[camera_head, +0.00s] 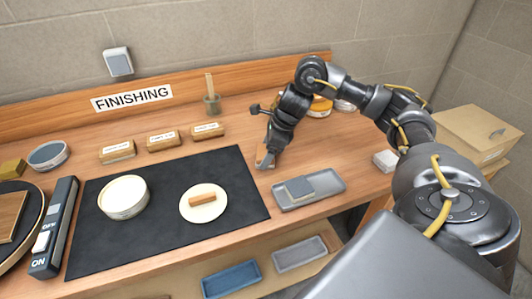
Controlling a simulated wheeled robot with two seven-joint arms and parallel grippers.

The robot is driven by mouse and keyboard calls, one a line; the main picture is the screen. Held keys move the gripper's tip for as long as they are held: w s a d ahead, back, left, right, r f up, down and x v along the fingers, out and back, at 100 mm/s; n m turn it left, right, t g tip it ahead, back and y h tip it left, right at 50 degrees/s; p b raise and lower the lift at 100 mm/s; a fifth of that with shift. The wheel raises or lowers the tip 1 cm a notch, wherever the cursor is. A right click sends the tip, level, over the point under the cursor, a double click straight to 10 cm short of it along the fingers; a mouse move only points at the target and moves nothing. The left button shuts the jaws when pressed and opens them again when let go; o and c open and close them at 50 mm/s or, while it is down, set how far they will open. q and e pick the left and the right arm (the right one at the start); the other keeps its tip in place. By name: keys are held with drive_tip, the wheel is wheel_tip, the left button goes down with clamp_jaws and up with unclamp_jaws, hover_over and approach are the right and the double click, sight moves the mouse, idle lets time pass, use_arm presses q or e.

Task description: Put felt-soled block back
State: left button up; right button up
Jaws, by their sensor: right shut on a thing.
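My right gripper (266,149) reaches in from the right and points down at the mat's right edge. It is shut on a small tan block (262,159) with a pale part, mostly hidden by the fingers. I cannot tell if its sole is felt, or if it touches the bench. Three labelled wooden blocks stand in a row at the back: left (118,151), middle (164,142) and right (207,132). Their labels are too small to read. My left gripper is not in view.
A grey tray (326,187) holding a grey block (299,187) lies just right of the black mat (160,215). On the mat are a round white tub (123,198) and a pale disc (205,213) with a wooden bar (203,197).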

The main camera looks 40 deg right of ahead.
drive_tip(key=shift+f, duration=0.1)
drive_tip(key=shift+f, duration=0.15)
drive_tip(key=o, duration=0.9)
drive_tip(key=shift+r, duration=0.45)
drive_tip(key=p+v, duration=0.3)
drive_tip(key=v, duration=0.8)
drive_tip(key=shift+s+d+r, duration=0.1)
drive_tip(key=shift+s+r, duration=0.05)
drive_tip(key=shift+s, duration=0.05)
